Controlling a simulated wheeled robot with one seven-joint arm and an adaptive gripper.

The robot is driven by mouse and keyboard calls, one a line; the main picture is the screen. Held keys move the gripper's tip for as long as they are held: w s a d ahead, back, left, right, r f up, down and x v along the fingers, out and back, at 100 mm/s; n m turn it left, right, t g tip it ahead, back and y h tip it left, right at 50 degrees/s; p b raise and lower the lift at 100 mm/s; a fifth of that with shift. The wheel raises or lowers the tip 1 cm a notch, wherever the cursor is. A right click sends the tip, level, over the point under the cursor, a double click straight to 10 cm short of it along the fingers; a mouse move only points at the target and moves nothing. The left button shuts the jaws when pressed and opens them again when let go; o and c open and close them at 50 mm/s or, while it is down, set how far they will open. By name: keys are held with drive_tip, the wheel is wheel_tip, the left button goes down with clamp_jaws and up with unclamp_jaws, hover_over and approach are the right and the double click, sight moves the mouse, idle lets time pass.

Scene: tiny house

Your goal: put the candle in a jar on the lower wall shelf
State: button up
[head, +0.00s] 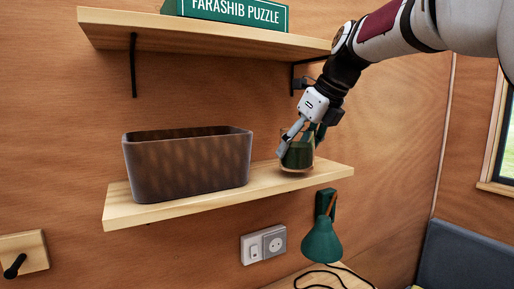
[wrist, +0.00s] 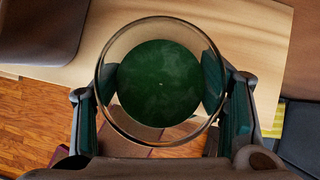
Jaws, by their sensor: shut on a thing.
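The candle in a jar (head: 298,155) is a clear glass with dark green wax inside. My gripper (head: 299,139) is shut on it, with fingers on either side of the glass. In the wrist view the candle (wrist: 160,80) is seen from above between the two fingers of my gripper (wrist: 162,95). The lower wall shelf (head: 170,212) is a pale wooden board. The jar is at the right part of this shelf, upright or nearly so. I cannot tell whether its base touches the board. The shelf (wrist: 250,50) also shows behind the jar in the wrist view.
A brown bin (head: 190,170) stands on the left and middle of the lower shelf. An upper shelf (head: 200,37) with a green puzzle box (head: 235,12) is above. A green wall lamp (head: 321,240) hangs below the shelf's right end. Bare board lies right of the bin.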

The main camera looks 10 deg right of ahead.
drive_tip(key=shift+w+a, duration=0.35)
drive_tip(key=shift+w, duration=0.1)
drive_tip(key=w, duration=0.1)
drive_tip(key=w+a+f+p, duration=0.1)
drive_tip(key=shift+w+a, duration=0.3)
drive_tip(key=shift+w, duration=0.1)
drive_tip(key=shift+f, duration=0.2)
drive_tip(key=shift+f, duration=0.1)
drive_tip(key=o, duration=1.6)
drive_tip(key=shift+c, duration=0.2)
